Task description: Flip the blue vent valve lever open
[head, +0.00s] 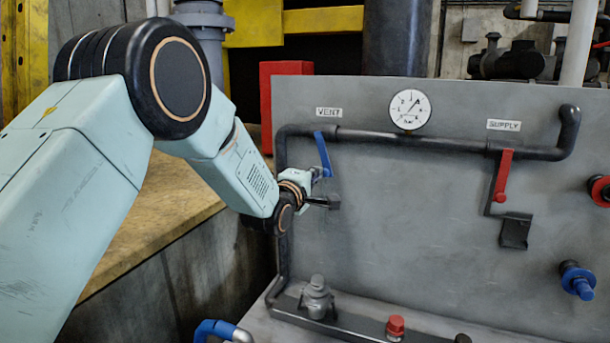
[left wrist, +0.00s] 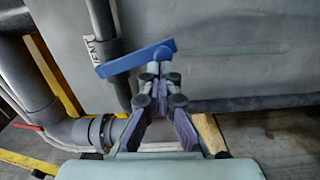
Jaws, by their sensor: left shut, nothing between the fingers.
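The blue vent lever (head: 323,154) hangs from the dark pipe below the VENT label, slanting down to the right. In the left wrist view the blue lever (left wrist: 135,58) lies across, just beyond my fingertips. My left gripper (head: 319,174) is at the lever's lower end. It also shows in the left wrist view (left wrist: 156,72), with its fingers together and nothing between them. I cannot tell whether the fingertips touch the lever. My right gripper is not in view.
The grey panel (head: 420,270) carries a pressure gauge (head: 410,109) and a red supply lever (head: 502,176). A dark bracket (head: 333,202) is close beside my left gripper. A low ledge with a red knob (head: 396,324) runs along the bottom. The panel's middle is clear.

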